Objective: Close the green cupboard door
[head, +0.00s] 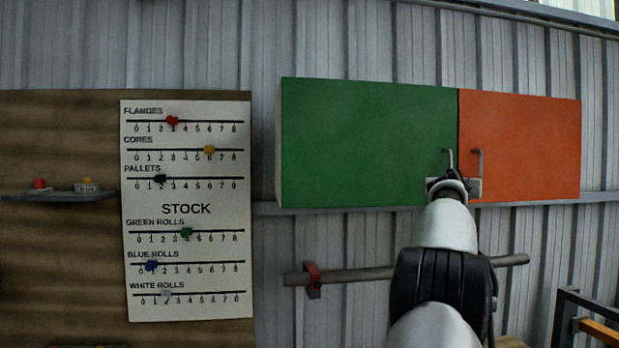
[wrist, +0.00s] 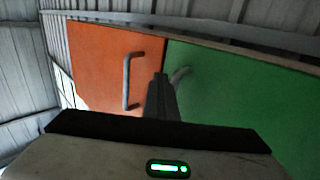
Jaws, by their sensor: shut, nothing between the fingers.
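The green cupboard door (head: 365,140) is the left door of a wall cupboard in the head view. It looks flush, or nearly so, with the orange door (head: 525,140) beside it, with a thin dark seam between them. In the wrist view the green door (wrist: 245,95) is at the right.
The orange door's handle (head: 477,172) is just right of my gripper. A grey pipe (head: 365,275) with a red clamp (head: 313,280) runs below the cupboard. A stock board (head: 185,210) hangs to the left, by a small shelf (head: 60,197). A dark frame (head: 590,318) stands lower right.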

